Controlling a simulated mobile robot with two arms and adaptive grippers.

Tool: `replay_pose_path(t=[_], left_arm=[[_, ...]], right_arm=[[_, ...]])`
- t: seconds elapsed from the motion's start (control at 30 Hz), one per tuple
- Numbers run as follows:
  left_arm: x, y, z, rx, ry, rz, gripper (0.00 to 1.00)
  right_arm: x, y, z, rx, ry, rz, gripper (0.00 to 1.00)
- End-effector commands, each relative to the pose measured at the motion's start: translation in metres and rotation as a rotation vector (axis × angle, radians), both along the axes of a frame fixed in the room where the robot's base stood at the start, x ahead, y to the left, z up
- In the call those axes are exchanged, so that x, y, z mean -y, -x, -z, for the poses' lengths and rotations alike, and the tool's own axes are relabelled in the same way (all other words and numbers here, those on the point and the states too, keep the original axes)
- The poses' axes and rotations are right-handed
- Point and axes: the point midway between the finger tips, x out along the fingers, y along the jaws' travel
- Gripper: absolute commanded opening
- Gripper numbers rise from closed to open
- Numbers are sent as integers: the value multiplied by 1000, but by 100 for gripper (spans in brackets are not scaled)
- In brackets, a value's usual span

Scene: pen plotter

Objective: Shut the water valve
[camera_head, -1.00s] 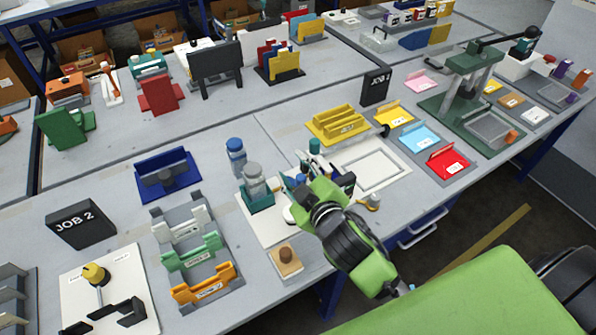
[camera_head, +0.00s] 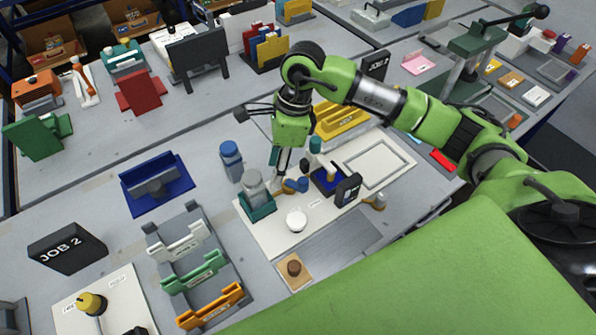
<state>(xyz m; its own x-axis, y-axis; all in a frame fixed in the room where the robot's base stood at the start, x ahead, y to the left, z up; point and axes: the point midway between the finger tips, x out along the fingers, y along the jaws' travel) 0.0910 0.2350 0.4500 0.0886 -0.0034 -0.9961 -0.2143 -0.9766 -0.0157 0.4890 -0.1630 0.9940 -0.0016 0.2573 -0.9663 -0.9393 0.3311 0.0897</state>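My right gripper (camera_head: 279,184) points down over the white board (camera_head: 270,236), its fingertips close beside a small blue knob-like part (camera_head: 301,184). I cannot tell whether they touch it, or whether the fingers are open or shut. No part is clearly readable as the water valve; the blue part may be it. A grey-topped bottle in a teal holder (camera_head: 257,205) stands just left of the fingertips. A white round part (camera_head: 296,220) sits in front of them. A small dark panel on a blue base (camera_head: 347,189) is to the right. My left gripper is not in view.
A blue bottle (camera_head: 231,158) and a blue tray (camera_head: 157,183) stand to the left. A rack with white, green and orange holders (camera_head: 193,262) is at front left. A yellow knob (camera_head: 92,303) sits on another board. A yellow holder (camera_head: 341,122) is behind.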

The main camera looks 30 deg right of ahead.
Motion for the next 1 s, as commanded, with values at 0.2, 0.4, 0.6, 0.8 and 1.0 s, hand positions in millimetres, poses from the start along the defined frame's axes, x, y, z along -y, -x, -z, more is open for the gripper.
replay_pose_path(t=[0.2, 0.4, 0.6, 0.8, 1.0], left_arm=[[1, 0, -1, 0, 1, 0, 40], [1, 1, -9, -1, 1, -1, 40], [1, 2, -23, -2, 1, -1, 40], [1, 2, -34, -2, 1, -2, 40], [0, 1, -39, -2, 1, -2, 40]], right_arm=[[74, -9, -9, -4, 248, 23, 38], [78, -8, 11, -11, 265, 25, 38], [77, -7, 52, -13, 262, 24, 38], [77, -8, 93, -10, 261, 25, 38], [76, -9, 119, -6, 260, 24, 38]])
